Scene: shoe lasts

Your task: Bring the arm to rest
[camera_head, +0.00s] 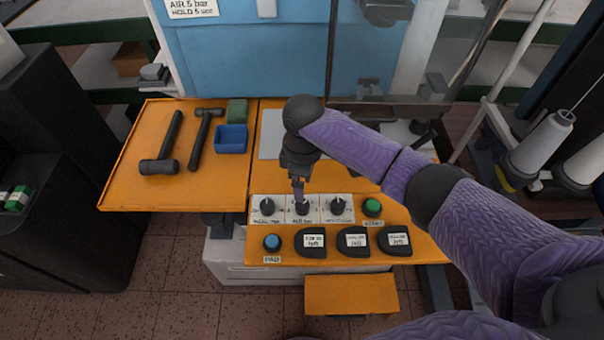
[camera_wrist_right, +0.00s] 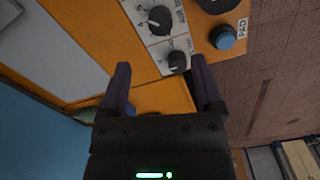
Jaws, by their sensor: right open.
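My right arm comes in from the right in the head view, and its gripper (camera_head: 298,190) points down over the control panel, its tip overlapping the middle black knob (camera_head: 302,207). In the right wrist view the gripper (camera_wrist_right: 160,80) is open, with two dark fingers apart and nothing held between them. Beyond the fingers are a nearer knob (camera_wrist_right: 177,61) and a farther knob (camera_wrist_right: 160,19) on white dial plates. The gap to the knobs is hard to judge. My left gripper is out of view.
The orange panel also has a left knob (camera_head: 267,206), a right knob (camera_head: 337,206), a green button (camera_head: 372,207) and a blue button (camera_head: 272,242). A blue machine body (camera_head: 250,60) stands behind.

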